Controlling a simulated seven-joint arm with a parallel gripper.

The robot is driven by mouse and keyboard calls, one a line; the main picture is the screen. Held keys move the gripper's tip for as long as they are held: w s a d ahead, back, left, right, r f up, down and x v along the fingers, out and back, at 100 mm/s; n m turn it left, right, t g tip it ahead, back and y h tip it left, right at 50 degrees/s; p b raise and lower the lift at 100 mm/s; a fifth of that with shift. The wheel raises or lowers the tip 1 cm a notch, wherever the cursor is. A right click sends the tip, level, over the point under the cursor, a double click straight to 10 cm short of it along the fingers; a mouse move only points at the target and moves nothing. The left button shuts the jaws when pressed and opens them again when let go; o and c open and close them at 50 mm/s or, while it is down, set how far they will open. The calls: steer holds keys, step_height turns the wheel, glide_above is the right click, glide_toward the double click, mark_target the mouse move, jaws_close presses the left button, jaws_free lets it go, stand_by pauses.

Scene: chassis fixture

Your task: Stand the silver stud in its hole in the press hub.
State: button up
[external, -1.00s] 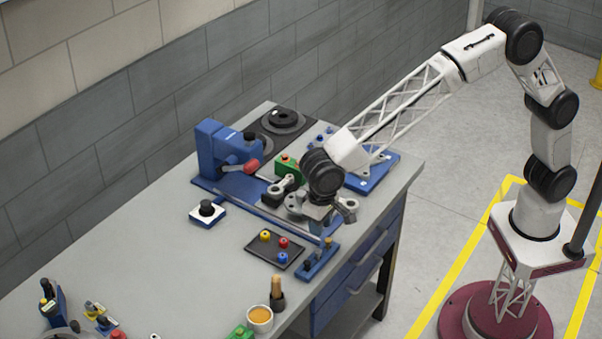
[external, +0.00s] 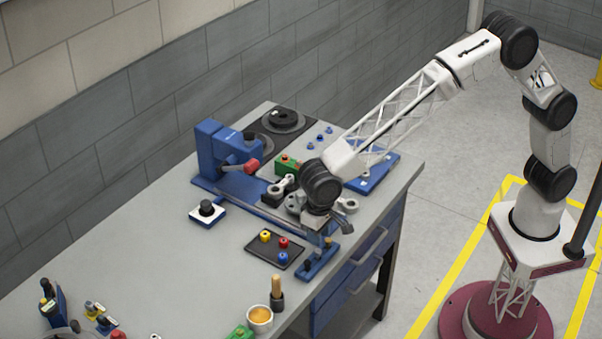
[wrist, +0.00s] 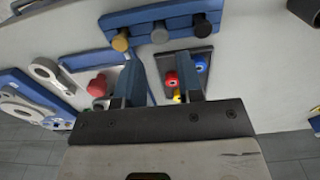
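The silver stud (wrist: 160,33) stands in a blue rack (wrist: 150,17) between a gold stud (wrist: 120,41) and a black stud (wrist: 202,27) in the wrist view. My gripper (wrist: 160,82) is open, its two blue-grey fingers apart with nothing between them. The silver stud lies beyond the fingertips, roughly in line with the gap. In the external view my gripper (external: 322,233) is above the rack (external: 318,266) at the table's front edge and hides part of it. A blue press (external: 222,150) stands at the back left; I cannot make out its hub or hole.
A dark tray (external: 262,256) with yellow, red and blue pegs lies left of the rack. Grey link parts (external: 352,203) and a green block (external: 288,163) sit behind my gripper. A cup (external: 260,319) stands in front. The table's left middle is clear.

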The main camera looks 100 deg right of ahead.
mark_target(318, 251)
steer(key=shift+f, duration=2.8)
jaws_close()
steer(key=shift+r, duration=1.1)
steer(key=shift+r, duration=1.4)
steer(key=shift+d, duration=0.1)
